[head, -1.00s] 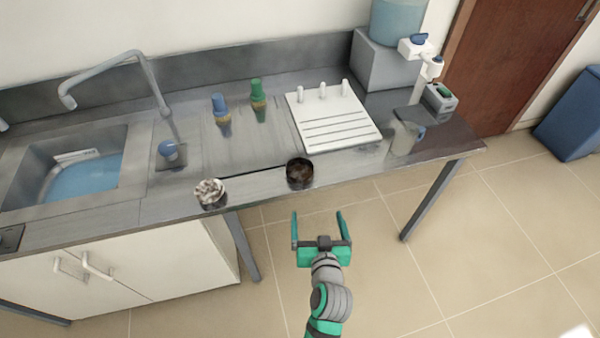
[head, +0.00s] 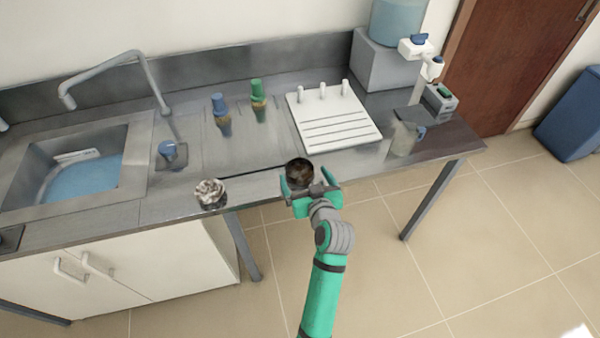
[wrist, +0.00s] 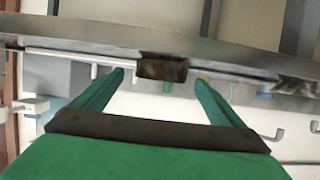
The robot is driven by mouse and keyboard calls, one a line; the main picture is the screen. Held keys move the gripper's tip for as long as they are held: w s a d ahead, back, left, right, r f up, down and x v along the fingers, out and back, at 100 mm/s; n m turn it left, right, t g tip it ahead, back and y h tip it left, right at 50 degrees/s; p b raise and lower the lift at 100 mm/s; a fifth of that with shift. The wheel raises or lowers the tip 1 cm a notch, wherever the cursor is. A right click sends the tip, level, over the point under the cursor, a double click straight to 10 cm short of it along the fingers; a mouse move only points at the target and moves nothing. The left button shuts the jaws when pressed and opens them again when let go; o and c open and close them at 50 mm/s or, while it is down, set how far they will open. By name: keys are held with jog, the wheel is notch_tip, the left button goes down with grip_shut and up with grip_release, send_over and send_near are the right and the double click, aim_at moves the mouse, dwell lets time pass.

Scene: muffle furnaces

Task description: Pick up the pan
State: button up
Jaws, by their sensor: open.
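A small dark brown round pan (head: 299,170) stands near the front edge of the metal counter in the head view. In the wrist view the pan (wrist: 162,67) shows as a dark block between and just beyond the fingertips. My gripper (head: 307,179) is open at the counter's front edge, with its fingers pointing at the pan, one towards each side. The near side of the pan is partly hidden by the gripper in the head view. I cannot tell whether a finger touches it. In the wrist view my gripper (wrist: 160,77) holds nothing.
A round dish with pale, mottled contents (head: 210,193) stands left of the pan. A white slotted board with pegs (head: 333,120) lies behind it. Blue and green taps (head: 257,92) and a clear jug (head: 404,138) are also on the counter (head: 255,187). The floor in front is clear.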

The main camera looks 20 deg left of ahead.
aim_at(296, 162)
jog(key=x, duration=0.5)
jog(key=shift+a, duration=0.1)
jog(key=shift+s, duration=0.1)
jog(key=c, duration=1.2)
